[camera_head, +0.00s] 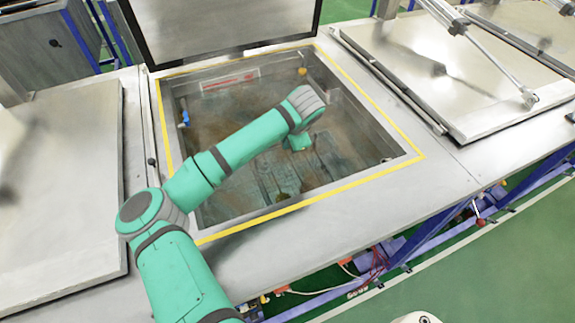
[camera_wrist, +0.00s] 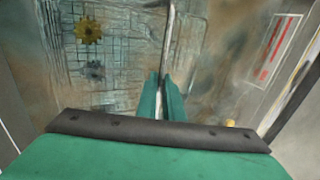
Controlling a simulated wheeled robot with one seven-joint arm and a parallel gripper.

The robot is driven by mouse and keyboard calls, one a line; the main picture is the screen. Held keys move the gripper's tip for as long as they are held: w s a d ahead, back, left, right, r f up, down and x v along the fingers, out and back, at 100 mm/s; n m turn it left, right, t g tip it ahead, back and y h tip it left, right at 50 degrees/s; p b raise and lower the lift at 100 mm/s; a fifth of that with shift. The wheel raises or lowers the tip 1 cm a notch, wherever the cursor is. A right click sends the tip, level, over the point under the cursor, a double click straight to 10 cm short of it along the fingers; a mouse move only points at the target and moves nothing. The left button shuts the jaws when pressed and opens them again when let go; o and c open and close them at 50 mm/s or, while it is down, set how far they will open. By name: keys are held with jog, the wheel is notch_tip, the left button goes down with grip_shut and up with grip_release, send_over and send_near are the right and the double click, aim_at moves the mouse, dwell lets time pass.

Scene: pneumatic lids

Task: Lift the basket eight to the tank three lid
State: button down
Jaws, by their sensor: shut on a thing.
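The open tank (camera_head: 415,158) has a yellow-taped rim, and its raised lid (camera_head: 220,28) stands at the back. A wire-mesh basket (camera_head: 290,178) shows dimly inside the tank, below my arm; its outline is hard to make out. In the wrist view the mesh basket (camera_wrist: 115,75) holds a brass gear (camera_wrist: 88,31) and a grey gear (camera_wrist: 95,70). My gripper (camera_wrist: 161,85) points down into the tank, shut on a thin metal rod (camera_wrist: 168,40) that looks like the basket's handle. In the head view my gripper (camera_head: 298,142) is partly hidden by my wrist.
A closed lid with a gas strut (camera_head: 495,65) lies to the right. Another flat lid (camera_head: 60,190) lies to the left. Tank walls enclose my gripper; a blue valve (camera_head: 185,118) sits on the left wall and a red-marked label (camera_head: 230,80) on the back wall.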

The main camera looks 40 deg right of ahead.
jog(key=shift+r, duration=1.55)
jog(key=shift+w, duration=0.1)
jog(key=shift+s+d+r, duration=0.1)
jog(key=shift+s+r, duration=0.1)
jog(key=shift+r, duration=0.4)
jog(key=shift+w+r, duration=0.1)
jog(key=shift+r, duration=1.35)
notch_tip(320, 180, up, 20)
jog(key=shift+f, duration=0.15)
dwell(2.2)
